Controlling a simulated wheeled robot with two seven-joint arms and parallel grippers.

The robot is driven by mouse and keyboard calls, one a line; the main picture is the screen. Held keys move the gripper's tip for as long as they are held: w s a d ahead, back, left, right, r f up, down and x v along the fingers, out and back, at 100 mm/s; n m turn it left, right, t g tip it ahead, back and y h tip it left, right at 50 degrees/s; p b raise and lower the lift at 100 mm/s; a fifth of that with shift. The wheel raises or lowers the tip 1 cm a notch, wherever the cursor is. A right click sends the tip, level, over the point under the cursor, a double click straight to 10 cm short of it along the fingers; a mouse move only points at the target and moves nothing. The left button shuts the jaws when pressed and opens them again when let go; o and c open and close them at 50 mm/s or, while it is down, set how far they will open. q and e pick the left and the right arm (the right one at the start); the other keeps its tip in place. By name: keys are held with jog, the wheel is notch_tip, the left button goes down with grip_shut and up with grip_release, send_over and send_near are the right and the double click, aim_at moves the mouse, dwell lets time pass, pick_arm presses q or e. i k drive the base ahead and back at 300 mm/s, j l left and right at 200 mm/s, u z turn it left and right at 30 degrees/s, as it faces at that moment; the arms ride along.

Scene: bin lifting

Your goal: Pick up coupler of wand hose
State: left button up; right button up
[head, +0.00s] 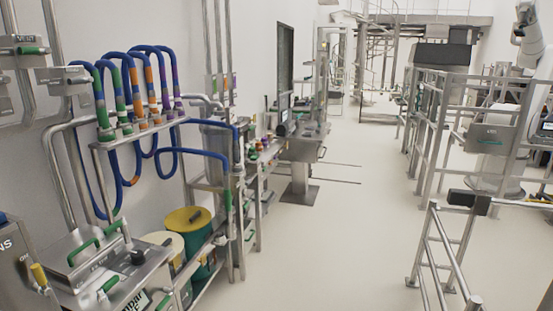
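Several blue hoses with green, orange and purple bands (150,75) loop over a metal wall rack (140,132) at the left. Their lower ends sit in a row of fittings along the rack. One blue hose (190,151) runs right from the rack towards a steel column, where a slim green-handled piece (228,195) hangs upright. I cannot tell which of these is the wand hose, and its coupler is too small to make out. Neither of my grippers shows in the head view.
Below the rack stand a steel control box with green handles (95,262) and a drum with a yellow lid (188,219). A metal bench (300,150) stands further back. Steel railings (440,245) line the right. The pale floor (335,235) between is clear.

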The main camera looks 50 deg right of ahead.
aim_at(236, 162)
jog(key=z, duration=1.2)
jog(key=i+u, duration=0.15)
jog(key=u, duration=0.2)
jog(key=i+l+u, duration=0.1)
jog(key=u, duration=0.25)
jog(key=i+l+u, duration=0.2)
jog(key=i+l, duration=0.25)
jog(key=i+l+u, duration=0.2)
jog(key=i+l, duration=0.3)
jog(key=i+l+u, duration=0.2)
jog(key=i+l, duration=0.2)
jog(key=l, duration=0.2)
